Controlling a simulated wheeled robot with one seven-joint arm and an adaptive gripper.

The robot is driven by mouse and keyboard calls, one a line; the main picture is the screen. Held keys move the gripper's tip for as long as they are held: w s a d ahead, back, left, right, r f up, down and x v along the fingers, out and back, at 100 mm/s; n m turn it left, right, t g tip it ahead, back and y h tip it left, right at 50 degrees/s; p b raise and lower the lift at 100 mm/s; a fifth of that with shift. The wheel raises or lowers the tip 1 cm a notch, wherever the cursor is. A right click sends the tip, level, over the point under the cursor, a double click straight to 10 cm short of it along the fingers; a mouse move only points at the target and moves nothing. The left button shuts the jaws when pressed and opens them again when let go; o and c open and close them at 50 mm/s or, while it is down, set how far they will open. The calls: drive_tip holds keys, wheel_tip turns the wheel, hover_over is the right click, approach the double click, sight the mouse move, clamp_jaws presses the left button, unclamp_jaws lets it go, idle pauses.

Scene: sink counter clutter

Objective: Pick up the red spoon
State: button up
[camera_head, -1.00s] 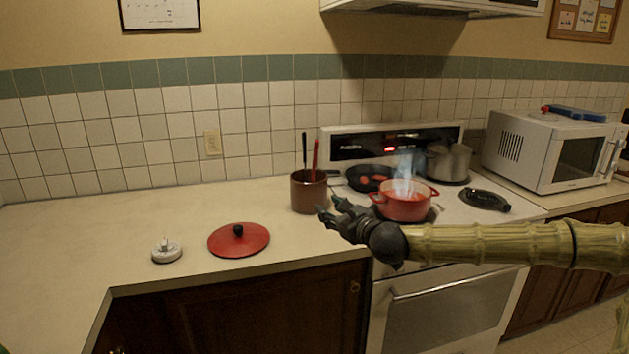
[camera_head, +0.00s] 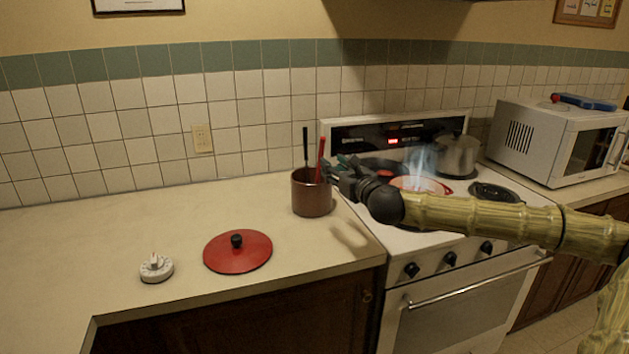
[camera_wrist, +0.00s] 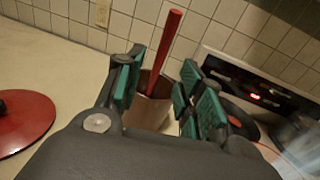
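The red spoon (camera_head: 320,155) stands upright, slightly tilted, in a brown crock (camera_head: 311,197) on the counter. Only its handle shows; its lower end is hidden in the crock. My gripper (camera_head: 330,168) is at the crock's right side, near rim height and close to the handle. In the wrist view my gripper (camera_wrist: 158,92) is open, with its green-padded fingers apart. The red handle (camera_wrist: 165,40) rises in the gap between them, and neither finger clearly touches it.
A black-handled utensil (camera_head: 305,145) stands in the same crock, left of the spoon. A steaming red pot (camera_head: 421,186) is on the stove behind my arm. A red lid (camera_head: 238,252) and a white timer (camera_head: 156,268) lie on the counter, which is otherwise clear at left.

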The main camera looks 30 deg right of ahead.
drive_tip(key=w, duration=0.3)
drive_tip(key=p, duration=0.2)
hover_over(318, 176)
drive_tip(key=s, duration=0.1)
drive_tip(key=shift+s+f, duration=0.1)
drive_tip(key=shift+f, duration=0.15)
clamp_jaws()
